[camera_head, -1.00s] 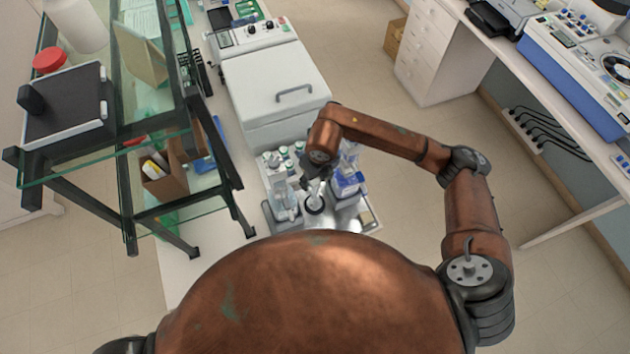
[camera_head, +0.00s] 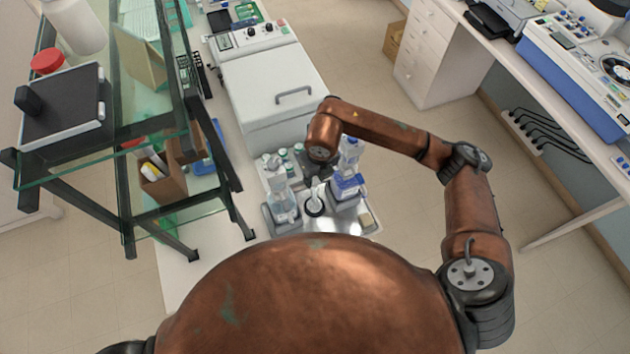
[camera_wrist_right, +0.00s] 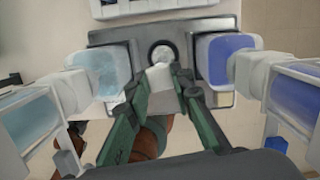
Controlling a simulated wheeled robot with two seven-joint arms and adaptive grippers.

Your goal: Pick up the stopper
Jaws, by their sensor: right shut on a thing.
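My right gripper (camera_head: 316,184) is over the small stand on the bench, above a dark ring (camera_head: 314,209) with a pale round centre. In the right wrist view the green fingers of this gripper (camera_wrist_right: 168,82) are closed in on a small whitish piece, the stopper (camera_wrist_right: 160,76). The stopper is just in front of the dark ring (camera_wrist_right: 162,53); I cannot tell whether they touch. My left gripper is out of view.
Several small capped vials stand behind the clear bottle. A white lidded machine (camera_head: 275,90) is at the back of the bench. A glass-shelved rack (camera_head: 110,165) rises at the left. In the right wrist view, bottles crowd both sides of the fingers.

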